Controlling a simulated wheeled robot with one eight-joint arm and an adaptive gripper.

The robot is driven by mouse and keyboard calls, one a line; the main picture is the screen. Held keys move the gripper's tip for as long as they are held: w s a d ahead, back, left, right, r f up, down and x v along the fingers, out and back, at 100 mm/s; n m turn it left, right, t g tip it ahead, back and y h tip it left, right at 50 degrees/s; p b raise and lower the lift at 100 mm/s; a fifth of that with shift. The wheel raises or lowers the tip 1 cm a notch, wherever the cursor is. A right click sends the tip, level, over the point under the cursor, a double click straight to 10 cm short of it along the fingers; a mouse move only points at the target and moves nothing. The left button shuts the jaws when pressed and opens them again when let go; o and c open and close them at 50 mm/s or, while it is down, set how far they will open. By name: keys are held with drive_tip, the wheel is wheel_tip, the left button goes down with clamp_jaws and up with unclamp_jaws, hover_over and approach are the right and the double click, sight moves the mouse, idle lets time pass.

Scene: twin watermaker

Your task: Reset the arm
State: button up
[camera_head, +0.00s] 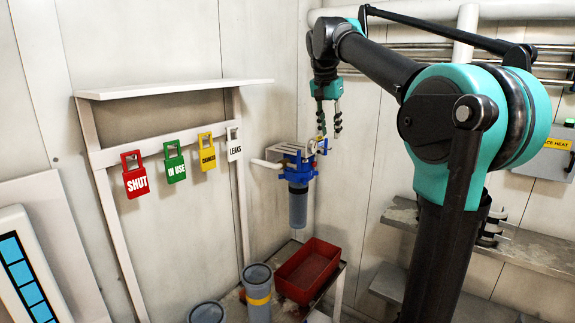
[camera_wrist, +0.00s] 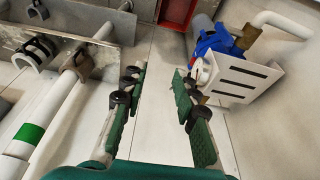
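My gripper (camera_head: 329,119) hangs pointing down from my arm, in front of the back wall near the corner. In the wrist view my gripper (camera_wrist: 158,88) shows two dark green fingers with black joints, spread apart with nothing between them. The blue filter housing (camera_head: 297,180) is on the wall just below and left of the fingertips in the head view. In the wrist view the blue housing (camera_wrist: 222,42) with its white slotted bracket (camera_wrist: 238,78) lies right of the right finger. I cannot tell whether the finger and housing touch.
A red bin (camera_head: 307,270) stands on a low table, beside a grey canister with a yellow band (camera_head: 258,298). Coloured tags, including a red one (camera_head: 135,175), hang from the left rack. Pipes (camera_wrist: 65,100) run left of my gripper in the wrist view. A grey shelf (camera_head: 535,247) is at right.

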drive_tip(key=s+d+f+n+y, duration=0.15)
drive_tip(key=s+f, duration=0.25)
drive_tip(key=f, duration=0.7)
drive_tip(key=s+d+f+n+h, duration=0.1)
drive_tip(key=s+d+f+n, duration=0.2)
drive_tip(key=f, duration=0.8)
drive_tip(key=s+d+f+n+t+y, duration=0.1)
drive_tip(key=s+f+n, duration=0.1)
drive_tip(key=s+f, duration=1.7)
drive_tip(key=shift+s+d+f+t, duration=0.3)
drive_tip(key=shift+s+d+f, duration=0.05)
drive_tip(key=shift+f, duration=0.5)
